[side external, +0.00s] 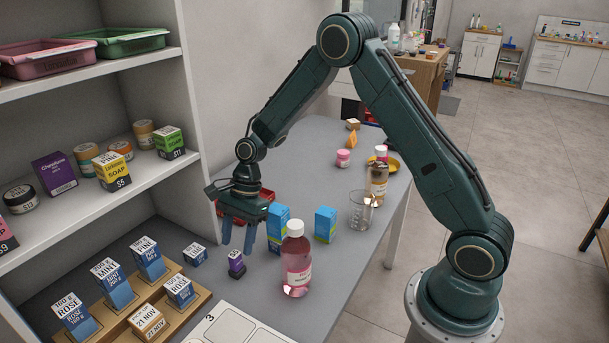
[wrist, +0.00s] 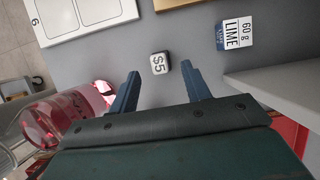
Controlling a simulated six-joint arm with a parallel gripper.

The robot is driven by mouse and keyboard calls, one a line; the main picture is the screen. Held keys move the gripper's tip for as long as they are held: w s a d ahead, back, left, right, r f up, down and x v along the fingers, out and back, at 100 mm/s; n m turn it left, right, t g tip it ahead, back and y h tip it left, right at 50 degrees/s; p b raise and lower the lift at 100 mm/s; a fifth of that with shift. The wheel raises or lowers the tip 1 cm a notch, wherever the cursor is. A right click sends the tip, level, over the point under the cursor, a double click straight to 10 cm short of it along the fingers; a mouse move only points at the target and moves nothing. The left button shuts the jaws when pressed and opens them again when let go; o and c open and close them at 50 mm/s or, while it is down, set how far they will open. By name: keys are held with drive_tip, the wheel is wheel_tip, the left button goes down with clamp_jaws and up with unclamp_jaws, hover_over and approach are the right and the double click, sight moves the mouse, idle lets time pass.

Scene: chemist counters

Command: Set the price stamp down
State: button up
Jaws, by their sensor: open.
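The price stamp (side external: 236,265) is a small purple and dark block standing upright on the grey counter. In the wrist view its top (wrist: 159,65) shows "$5". My gripper (side external: 238,247) is open, with its two blue fingers pointing down just above and behind the stamp in the side view. In the wrist view the fingertips (wrist: 160,71) lie on either side of the stamp, with a gap to each. Nothing is held. How far the tips are above the counter is hard to tell.
A pink bottle (side external: 296,268) stands close right of the stamp. A small LIME box (wrist: 236,33) lies on the other side. Blue boxes (side external: 325,224) and a glass beaker (side external: 361,211) stand behind. A white numbered tray (side external: 242,328) and a wooden stepped rack (side external: 196,300) are in front.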

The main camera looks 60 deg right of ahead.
drive_tip(key=v, duration=0.5)
drive_tip(key=shift+r, duration=0.1)
idle(0.5)
drive_tip(key=s+r+n+t+h, duration=0.25)
drive_tip(key=s+r+n, duration=0.8)
drive_tip(key=r, duration=0.55)
drive_tip(key=s+d+r+n+t+h, duration=0.2)
drive_tip(key=s+n, duration=0.5)
drive_tip(key=s, duration=1)
drive_tip(key=shift+d+r+t, duration=0.55)
drive_tip(key=shift+d+r, duration=0.05)
drive_tip(key=shift+r, duration=0.05)
drive_tip(key=shift+n, duration=0.25)
